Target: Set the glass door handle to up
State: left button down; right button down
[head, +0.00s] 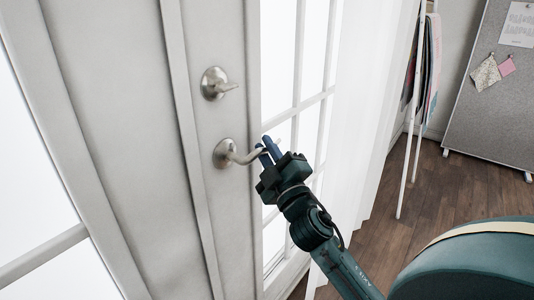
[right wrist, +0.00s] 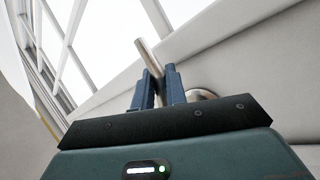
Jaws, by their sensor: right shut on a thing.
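The glass door (head: 215,200) is white, with glass panes at its right side. Its lever handle (head: 233,154) is brushed metal on a round plate, and the lever points right, close to level with its end slightly raised. My right gripper (head: 268,150) is shut on the lever near its free end. In the right wrist view the two blue fingers of my right gripper (right wrist: 160,88) stand on either side of the metal lever (right wrist: 148,57), whose end sticks out past them. The round plate (right wrist: 204,94) is partly hidden behind a finger. My left gripper is not in view.
A small metal turn latch (head: 216,84) sits on the door above the handle. A white curtain (head: 367,100) hangs right of the panes. A rack with hanging fabrics (head: 430,60) and a grey pinboard (head: 490,110) stand farther right. The wooden floor (head: 440,190) between is clear.

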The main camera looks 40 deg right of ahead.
jog(key=shift+r, duration=0.1)
jog(key=c, duration=1.4)
grip_release()
jog(key=shift+c, duration=0.2)
